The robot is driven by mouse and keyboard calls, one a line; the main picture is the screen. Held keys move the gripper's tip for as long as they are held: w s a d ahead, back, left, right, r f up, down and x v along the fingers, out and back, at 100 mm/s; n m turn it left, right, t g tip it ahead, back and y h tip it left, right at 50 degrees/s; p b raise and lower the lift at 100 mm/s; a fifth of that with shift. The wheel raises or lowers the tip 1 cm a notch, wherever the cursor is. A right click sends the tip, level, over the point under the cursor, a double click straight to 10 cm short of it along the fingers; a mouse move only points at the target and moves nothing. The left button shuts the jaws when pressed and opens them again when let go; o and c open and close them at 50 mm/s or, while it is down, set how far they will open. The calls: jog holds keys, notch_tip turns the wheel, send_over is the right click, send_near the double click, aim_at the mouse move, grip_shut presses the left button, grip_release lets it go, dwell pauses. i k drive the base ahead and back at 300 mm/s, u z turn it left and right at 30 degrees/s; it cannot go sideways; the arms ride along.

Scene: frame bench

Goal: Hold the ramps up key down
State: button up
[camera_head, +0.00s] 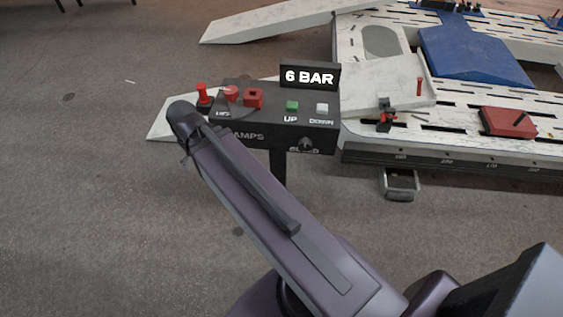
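A dark control box (310,136) stands on a post, with a green key (291,106) labelled UP and a pale grey key (322,108) labelled DOWN on its right side. Lettering on its front reads "AMPS", its first letter hidden behind my arm. Neither key is covered. A black sign reading 6 BAR (310,77) stands behind the keys. My purple arm rises from the bottom to the left end of the box. I cannot make out gripper fingers in this view, nor any contact with the keys.
The box also carries a red lever (204,93), a round red knob (231,93) and a square red part (253,98) near my arm. A black knob (306,145) is on its front. The slotted white frame bench (455,121) lies behind and right. Floor is clear at left.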

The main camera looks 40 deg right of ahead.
aim_at(291, 107)
jog(key=z, duration=1.1)
